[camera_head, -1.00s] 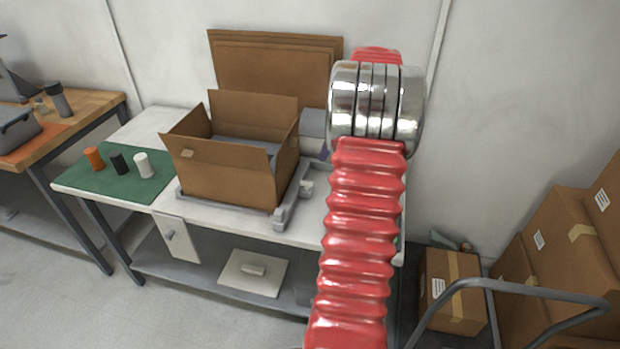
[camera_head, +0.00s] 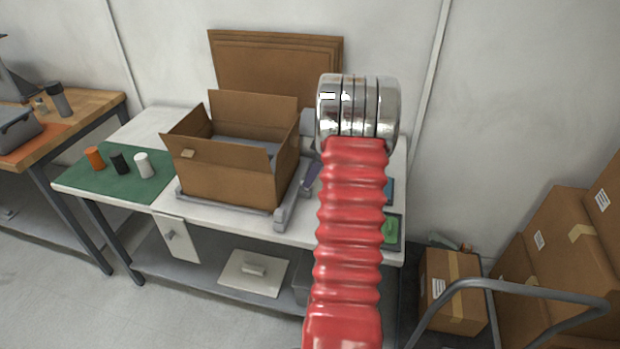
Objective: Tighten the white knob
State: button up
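A white, short upright cylinder (camera_head: 143,165), which may be the white knob, stands on a green mat (camera_head: 108,184) at the left end of the white table. A black one (camera_head: 119,162) and an orange one (camera_head: 94,157) stand in a row to its left. I cannot tell whether any of them is screwed onto something. My red ribbed arm with its shiny metal joint rises right of the middle of the view. My gripper is not visible, so its opening and any contact cannot be seen.
An open cardboard box (camera_head: 225,186) sits on a grey stand mid-table. A white panel with a small handle (camera_head: 177,238) hangs at the table's front edge. A green item (camera_head: 390,231) lies at the right end. A cart rail (camera_head: 500,287) and boxes (camera_head: 558,240) stand at right.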

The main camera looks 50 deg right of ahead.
jog(key=shift+x, duration=0.75)
jog(key=shift+c, duration=0.3)
grip_shut()
